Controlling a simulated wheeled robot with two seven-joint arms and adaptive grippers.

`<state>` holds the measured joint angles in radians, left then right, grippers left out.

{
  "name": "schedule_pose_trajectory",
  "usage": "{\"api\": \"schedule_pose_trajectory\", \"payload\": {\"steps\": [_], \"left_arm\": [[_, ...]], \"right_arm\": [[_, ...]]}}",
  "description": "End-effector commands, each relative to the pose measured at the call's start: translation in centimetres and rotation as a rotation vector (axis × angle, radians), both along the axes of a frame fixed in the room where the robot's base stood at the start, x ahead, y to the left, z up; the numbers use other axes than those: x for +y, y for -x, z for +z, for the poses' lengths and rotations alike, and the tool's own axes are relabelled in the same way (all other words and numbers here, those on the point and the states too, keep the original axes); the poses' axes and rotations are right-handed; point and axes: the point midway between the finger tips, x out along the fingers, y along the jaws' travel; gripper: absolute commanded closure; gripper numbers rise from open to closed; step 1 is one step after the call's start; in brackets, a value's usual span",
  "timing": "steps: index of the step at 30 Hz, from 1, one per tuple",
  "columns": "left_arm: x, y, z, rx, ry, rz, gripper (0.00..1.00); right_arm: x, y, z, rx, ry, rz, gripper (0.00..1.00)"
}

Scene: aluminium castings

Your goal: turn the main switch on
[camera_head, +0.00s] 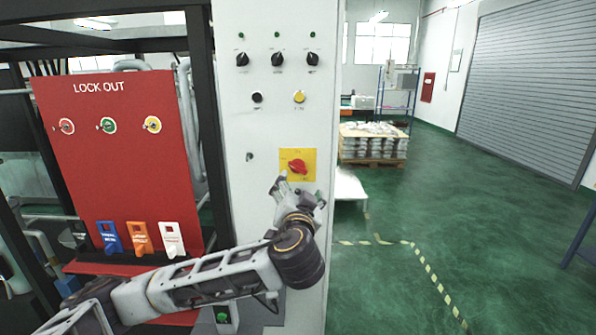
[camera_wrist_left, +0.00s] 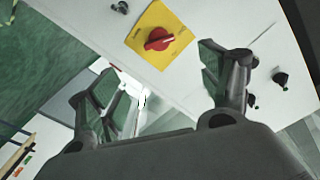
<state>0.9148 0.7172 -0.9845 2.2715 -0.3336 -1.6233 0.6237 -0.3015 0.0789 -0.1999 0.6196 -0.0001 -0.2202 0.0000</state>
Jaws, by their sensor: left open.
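The main switch (camera_head: 297,166) is a red rotary knob on a yellow square plate, low on the front of the pale grey control cabinet (camera_head: 235,200). In the left wrist view the red knob (camera_wrist_left: 159,41) lies ahead of the jaws, its bar close to level in that picture. My left gripper (camera_head: 295,184) is just below the plate in the head view. In the wrist view the left gripper (camera_wrist_left: 160,85) is open and empty, its fingers spread apart, with the knob beyond and between them. The fingers look clear of the knob. My right gripper is not in view.
A red lockout board (camera_head: 115,190) with padlocks and tags stands to the left. Black selector knobs (camera_head: 277,59) and a yellow button (camera_head: 299,97) sit higher on the cabinet. A pallet of castings (camera_head: 373,145) stands behind at right. Green floor is open at right.

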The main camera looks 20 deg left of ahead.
Motion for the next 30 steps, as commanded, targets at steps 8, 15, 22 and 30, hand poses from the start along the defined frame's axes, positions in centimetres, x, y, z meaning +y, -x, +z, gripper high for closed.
{"api": "schedule_pose_trajectory", "payload": {"steps": [8, 15, 22, 30], "left_arm": [[0.0, 0.0, 0.0, -0.01, 0.038, 0.002, 0.21], [0.0, -0.1, 0.0, -0.01, 0.037, 0.0, 0.21], [0.3, -0.9, 0.1, -0.009, 0.035, 0.003, 0.21], [1.0, -3.5, 0.2, -0.01, 0.033, 0.003, 0.21]], "right_arm": [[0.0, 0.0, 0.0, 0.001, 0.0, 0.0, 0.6], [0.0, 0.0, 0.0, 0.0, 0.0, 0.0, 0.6], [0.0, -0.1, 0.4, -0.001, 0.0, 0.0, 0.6], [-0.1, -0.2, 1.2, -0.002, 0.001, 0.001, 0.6]]}}
